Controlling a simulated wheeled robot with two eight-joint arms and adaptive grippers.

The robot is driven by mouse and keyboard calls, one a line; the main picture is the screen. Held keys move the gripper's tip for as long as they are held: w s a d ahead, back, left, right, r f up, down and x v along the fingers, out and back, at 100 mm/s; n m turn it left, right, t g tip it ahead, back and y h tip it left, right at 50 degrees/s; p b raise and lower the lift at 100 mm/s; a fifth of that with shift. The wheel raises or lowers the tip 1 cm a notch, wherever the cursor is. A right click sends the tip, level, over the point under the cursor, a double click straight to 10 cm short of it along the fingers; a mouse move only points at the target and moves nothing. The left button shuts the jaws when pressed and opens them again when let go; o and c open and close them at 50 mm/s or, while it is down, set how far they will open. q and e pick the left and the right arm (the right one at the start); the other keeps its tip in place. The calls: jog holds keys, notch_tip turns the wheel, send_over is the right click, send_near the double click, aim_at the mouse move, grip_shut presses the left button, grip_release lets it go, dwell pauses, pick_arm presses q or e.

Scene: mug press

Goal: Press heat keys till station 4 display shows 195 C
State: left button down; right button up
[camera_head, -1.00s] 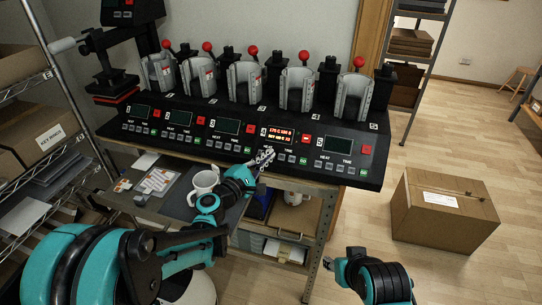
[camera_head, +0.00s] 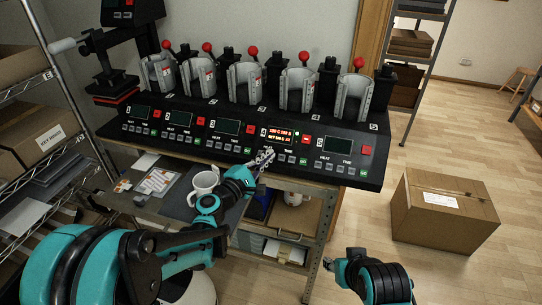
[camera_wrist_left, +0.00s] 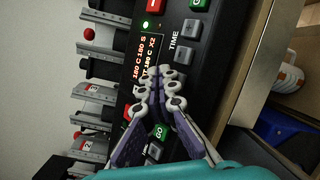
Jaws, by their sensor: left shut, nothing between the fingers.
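The station 4 display (camera_head: 281,136) is lit on the black press console. In the left wrist view the lit display (camera_wrist_left: 146,57) appears to read 180 C and 180 S on one line, with a set line of about 180 C and X2. My left gripper (camera_head: 264,157) is shut and empty, its fingertips at the keys below the station 4 display. In the left wrist view the fingertips (camera_wrist_left: 172,73) cover the heat key area, so contact cannot be told. The TIME plus key (camera_wrist_left: 190,28) and minus key (camera_wrist_left: 185,55) show beside them. My right gripper (camera_head: 338,268) is low at right, its fingers unclear.
A red key (camera_head: 306,139) and a green key (camera_head: 303,161) sit right of the left fingertips. A green GO key (camera_wrist_left: 160,132) lies near the left fingers. A white mug (camera_head: 203,183) stands on the shelf below. A cardboard box (camera_head: 444,211) is on the floor.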

pick_arm(q)
jog(key=shift+w+d+f+b, duration=0.1)
jog(key=shift+w+f+b, duration=0.2)
jog(key=shift+b, duration=0.05)
jog(key=shift+w+d+f+b, duration=0.1)
jog(key=shift+w+f+b, duration=0.2)
jog(key=shift+f+b, duration=0.05)
dwell(0.8)
jog(key=shift+r, duration=0.1)
jog(key=shift+s+a+r+p, duration=0.2)
jog(key=shift+s+r+p, duration=0.3)
jog(key=shift+s+r, duration=0.1)
dwell(0.4)
jog(key=s+r+p, duration=0.1)
jog(key=s+a+r+p, duration=0.1)
jog(key=s+r, duration=0.1)
jog(key=shift+s+r+p, duration=0.15)
jog(key=shift+s+p, duration=0.1)
jog(key=shift+p, duration=0.1)
